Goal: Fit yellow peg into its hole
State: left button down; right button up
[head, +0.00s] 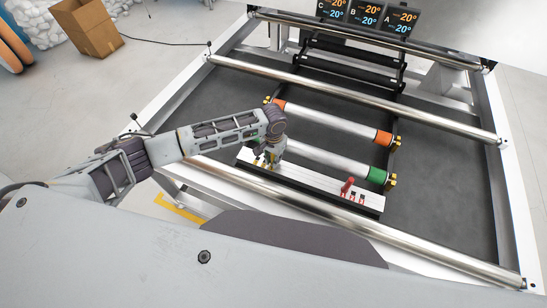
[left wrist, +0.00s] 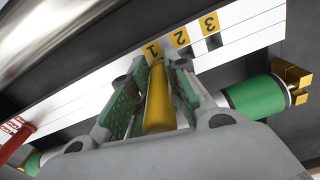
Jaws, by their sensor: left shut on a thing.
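The yellow peg (left wrist: 158,100) is held between the green-padded fingers of my left gripper (left wrist: 152,95). Its far end is by the yellow label 1 (left wrist: 151,51) on the white board (left wrist: 105,92); I cannot tell whether it is inside a hole or just above one. Dark holes show beside yellow labels 2 (left wrist: 179,38) and 3 (left wrist: 209,22); any hole at label 1 is hidden by the peg and fingers. In the head view my left gripper (head: 270,160) points down at the left end of the white board (head: 312,181). My right gripper is not in view.
A red peg (head: 347,186) stands near red labels at the board's right end. Rollers with orange (head: 384,138) and green (head: 377,175) ends lie behind the board. A long metal bar (head: 330,220) runs in front. Dark bed (head: 440,200) is clear at right.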

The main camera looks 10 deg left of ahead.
pick_arm(q)
jog(key=shift+f, duration=0.6)
jog(key=c, duration=1.3)
grip_release()
jog(key=shift+r, duration=0.1)
jog(key=shift+r, duration=5.95)
jog(key=shift+f, duration=0.1)
